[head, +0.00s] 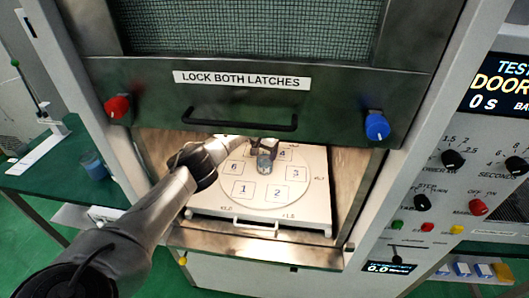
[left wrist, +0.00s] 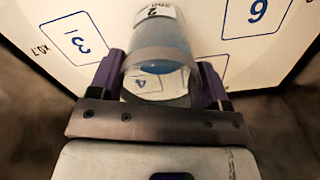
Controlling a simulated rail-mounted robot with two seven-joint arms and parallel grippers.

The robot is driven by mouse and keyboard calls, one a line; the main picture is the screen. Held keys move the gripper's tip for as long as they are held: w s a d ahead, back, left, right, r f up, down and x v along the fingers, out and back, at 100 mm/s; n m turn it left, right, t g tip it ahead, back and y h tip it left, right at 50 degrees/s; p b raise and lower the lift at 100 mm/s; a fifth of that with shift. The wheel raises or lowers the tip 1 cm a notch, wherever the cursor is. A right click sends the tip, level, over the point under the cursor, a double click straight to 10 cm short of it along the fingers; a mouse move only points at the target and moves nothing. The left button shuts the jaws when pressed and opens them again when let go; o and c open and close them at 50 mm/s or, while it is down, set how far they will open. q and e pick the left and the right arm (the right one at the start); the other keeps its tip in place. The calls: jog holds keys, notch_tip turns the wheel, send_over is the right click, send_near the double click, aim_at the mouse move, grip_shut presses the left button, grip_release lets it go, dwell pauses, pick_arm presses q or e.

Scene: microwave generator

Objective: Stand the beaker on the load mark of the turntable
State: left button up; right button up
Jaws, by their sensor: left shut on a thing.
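The beaker (head: 264,165) is a small clear vessel with blue liquid and a white label. It is inside the open chamber, over the middle-to-back of the white turntable (head: 240,203). My left gripper (head: 263,151) is shut on the beaker. The turntable bears several blue numbered squares; which is the load mark is not shown. My right gripper is out of view.
The raised door (head: 240,100) hangs above my left arm, between a red latch knob (head: 117,107) and a blue one (head: 377,126). Chamber walls stand close on both sides. The tray handle (head: 255,226) is in front. Another blue container (head: 92,163) stands on the green table (head: 45,175).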

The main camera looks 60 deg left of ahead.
pick_arm(q)
jog(key=o, duration=1.5)
jog(key=shift+r+p, duration=0.65)
jog(key=shift+r, duration=3.3)
